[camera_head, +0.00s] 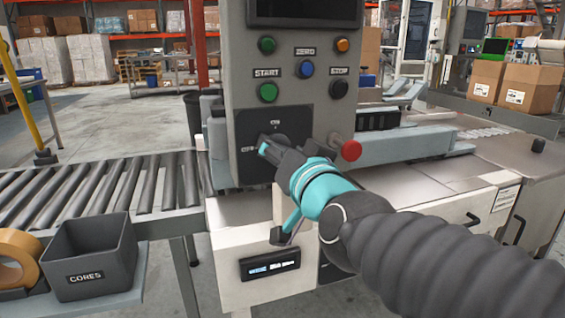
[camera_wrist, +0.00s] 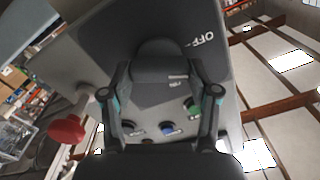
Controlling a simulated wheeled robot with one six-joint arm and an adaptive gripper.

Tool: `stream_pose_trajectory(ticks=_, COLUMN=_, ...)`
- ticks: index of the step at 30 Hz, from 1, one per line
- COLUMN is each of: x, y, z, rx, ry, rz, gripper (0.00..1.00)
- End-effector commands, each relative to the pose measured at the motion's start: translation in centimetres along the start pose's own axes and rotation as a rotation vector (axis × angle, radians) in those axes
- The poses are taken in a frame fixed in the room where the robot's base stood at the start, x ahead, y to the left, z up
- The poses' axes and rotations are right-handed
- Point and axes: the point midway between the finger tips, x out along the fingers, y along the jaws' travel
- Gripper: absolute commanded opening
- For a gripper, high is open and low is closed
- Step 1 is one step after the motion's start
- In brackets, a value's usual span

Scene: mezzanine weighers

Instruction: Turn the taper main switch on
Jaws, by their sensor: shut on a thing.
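The taper main switch is a dark rotary knob (camera_wrist: 156,62) on a dark plate (camera_head: 298,120) low on the grey control panel. In the head view my gripper (camera_head: 272,147) mostly hides the knob. A small mark, seemingly ON, is above the knob, and another mark is at its left. In the wrist view the knob sits between my two fingers (camera_wrist: 155,85), which are shut on it from both sides. The white OFF mark (camera_wrist: 195,40) shows beside the knob there. I cannot tell exactly where the knob points.
A red mushroom button (camera_head: 350,150) sticks out just right of my gripper. Above are the green START button (camera_head: 267,93), black STOP button (camera_head: 339,89) and blue ZERO button (camera_head: 306,69). A roller conveyor (camera_head: 110,190) and the CORES bin (camera_head: 92,262) are at left.

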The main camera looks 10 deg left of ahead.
Motion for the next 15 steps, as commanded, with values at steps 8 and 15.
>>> stream_pose_trajectory(ticks=8, x=-0.01, y=0.23, z=0.27, rx=0.262, ry=0.0, rz=-0.001, gripper=0.26)
stream_pose_trajectory(ticks=15, x=0.0, y=0.3, z=0.27, rx=0.491, ry=0.0, rz=0.0, gripper=0.26)
